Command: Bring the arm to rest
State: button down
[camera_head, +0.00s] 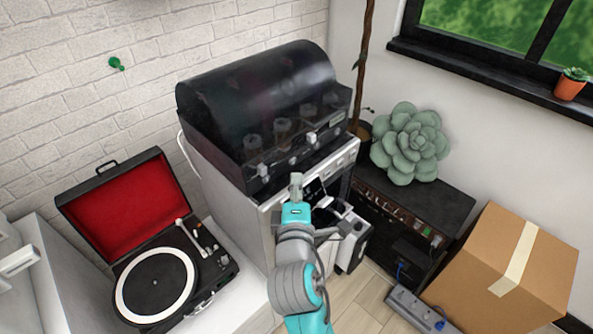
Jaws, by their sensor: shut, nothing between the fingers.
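My teal and grey arm (293,270) rises from the bottom middle of the picture and is bent in front of the cooker. My gripper (346,224) is small and dark at the arm's end, to the right of the teal wrist joint. It is shut and holds nothing. It overlaps a white and black box-like part (355,248) low by the cooker; I cannot tell whether they touch.
The white cooker (232,196) with a dark hood (262,100) stands behind the arm. An open record player (155,285) is at left. A black amplifier (425,205) bears a succulent (409,143). A cardboard box (510,270) and power strip (412,308) are at right.

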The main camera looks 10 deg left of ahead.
jog(key=shift+s, duration=0.35)
dwell(0.3)
jog(key=s+d+f+m+g, duration=0.2)
jog(key=s+d+f+m, duration=0.4)
jog(key=s+d+f, duration=1)
jog(key=s+d+m, duration=0.2)
jog(key=s+m, duration=0.2)
jog(key=s, duration=0.5)
jog(key=s+d+r+m+h, duration=0.1)
jog(key=s+d+m, duration=0.2)
jog(key=s+m, duration=0.2)
jog(key=s+d+m+g+h, duration=0.1)
jog(key=s+d+m, duration=0.2)
jog(key=s, duration=0.9)
jog(key=shift+s+d+r+m, duration=0.15)
jog(key=shift+s+r+m, duration=0.15)
jog(key=shift+m, duration=0.4)
